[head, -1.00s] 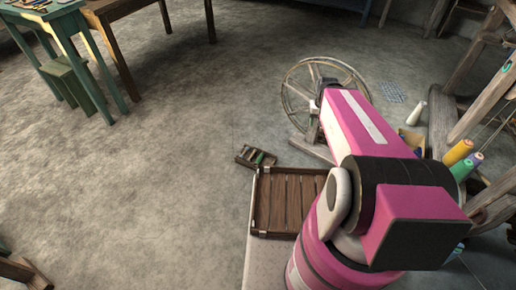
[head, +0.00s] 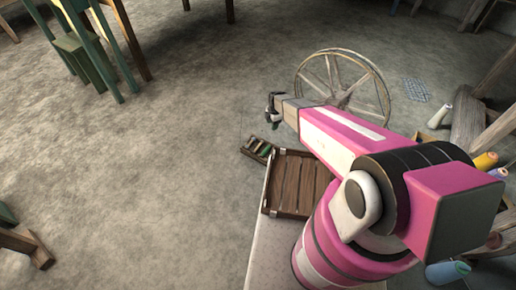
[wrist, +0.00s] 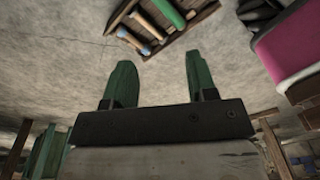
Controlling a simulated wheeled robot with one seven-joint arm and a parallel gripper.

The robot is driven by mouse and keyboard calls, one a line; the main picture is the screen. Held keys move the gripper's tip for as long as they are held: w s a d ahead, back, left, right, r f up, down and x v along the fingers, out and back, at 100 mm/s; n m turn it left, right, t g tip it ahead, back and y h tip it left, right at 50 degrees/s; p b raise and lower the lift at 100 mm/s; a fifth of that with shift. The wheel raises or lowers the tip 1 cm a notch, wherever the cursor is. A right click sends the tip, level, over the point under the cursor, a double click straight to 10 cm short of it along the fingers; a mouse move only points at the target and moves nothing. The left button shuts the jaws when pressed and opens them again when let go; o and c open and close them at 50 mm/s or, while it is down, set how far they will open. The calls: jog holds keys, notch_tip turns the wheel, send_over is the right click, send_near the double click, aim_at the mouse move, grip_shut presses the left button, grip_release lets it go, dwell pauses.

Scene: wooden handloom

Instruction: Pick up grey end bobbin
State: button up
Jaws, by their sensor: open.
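A small wooden tray with several bobbins lies on the floor in the head view (head: 249,153). The tray's rim (wrist: 207,11) also shows at the top of the wrist view. In it, side by side, are a green bobbin (wrist: 170,12) and two wooden bobbins with pale blue-grey ends, one in the middle (wrist: 148,25) and one at the left (wrist: 131,39). I cannot tell for sure which is the grey end bobbin. My gripper (wrist: 159,70) is open, with two green fingers and nothing between them. In the head view my gripper (head: 273,108) is above the floor, apart from the tray.
A slatted wooden crate (head: 299,184) stands close beside the tray, towards my base. A spoked wheel (head: 343,86) stands behind my arm. Thread cones (head: 485,160) and loom beams are at the right. The floor to the left is clear up to the green table legs.

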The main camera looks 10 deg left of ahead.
jog(key=a+f+n, duration=0.6)
jog(key=a+f, duration=0.2)
jog(key=f, duration=0.2)
send_over(258, 146)
jog(key=f, duration=0.4)
jog(key=shift+w+a+f, duration=0.1)
jog(key=shift+w+f, duration=0.25)
jog(key=shift+s+f, duration=0.25)
jog(key=shift+f, duration=1.1)
jog(key=shift+s+f, duration=0.2)
jog(key=shift+f, duration=1.15)
grip_shut()
